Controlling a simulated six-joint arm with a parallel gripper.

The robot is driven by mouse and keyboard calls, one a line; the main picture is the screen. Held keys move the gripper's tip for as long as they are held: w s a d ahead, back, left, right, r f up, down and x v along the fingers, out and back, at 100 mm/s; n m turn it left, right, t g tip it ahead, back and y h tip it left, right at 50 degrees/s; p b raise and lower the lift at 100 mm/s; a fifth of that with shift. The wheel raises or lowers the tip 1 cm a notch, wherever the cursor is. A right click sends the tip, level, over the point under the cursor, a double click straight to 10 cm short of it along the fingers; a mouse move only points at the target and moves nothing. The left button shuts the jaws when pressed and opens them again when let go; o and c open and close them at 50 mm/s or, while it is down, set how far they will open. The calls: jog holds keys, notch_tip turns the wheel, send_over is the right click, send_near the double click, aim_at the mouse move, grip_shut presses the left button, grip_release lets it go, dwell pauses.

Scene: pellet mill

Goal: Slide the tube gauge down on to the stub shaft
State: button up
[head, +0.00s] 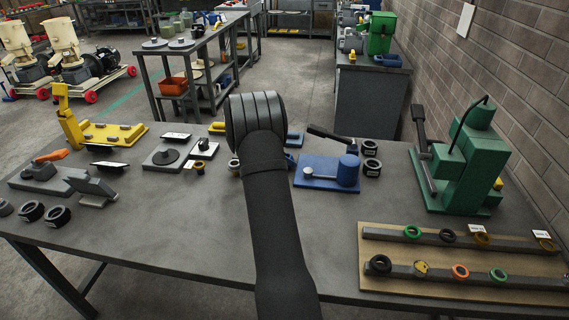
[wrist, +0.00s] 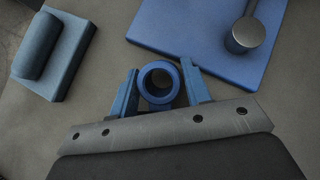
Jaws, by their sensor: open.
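In the wrist view a short blue tube (wrist: 159,82), which looks like the tube gauge, stands with its open end facing the camera. My gripper (wrist: 160,84) is open, with one blue finger on each side of the tube. The left finger is close to its wall; a small gap shows at the right. Grey shows through the bore, and I cannot make out a shaft inside it. The tube's lower end is hidden. I cannot identify the stub shaft with certainty in either view.
A blue plate (head: 312,168) with a cylinder and a grey lever lies right of my arm; it also shows in the wrist view (wrist: 182,33). A blue block (wrist: 55,55) lies left of the tube. A green press (head: 465,160) stands at right, behind a gauge-ring board (head: 375,228).

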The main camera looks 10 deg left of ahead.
jog(key=c, duration=0.8)
jog(key=shift+r, duration=0.1)
notch_tip(320, 180, up, 10)
jog(key=shift+f, duration=0.1)
jog(key=o, duration=0.4)
grip_shut()
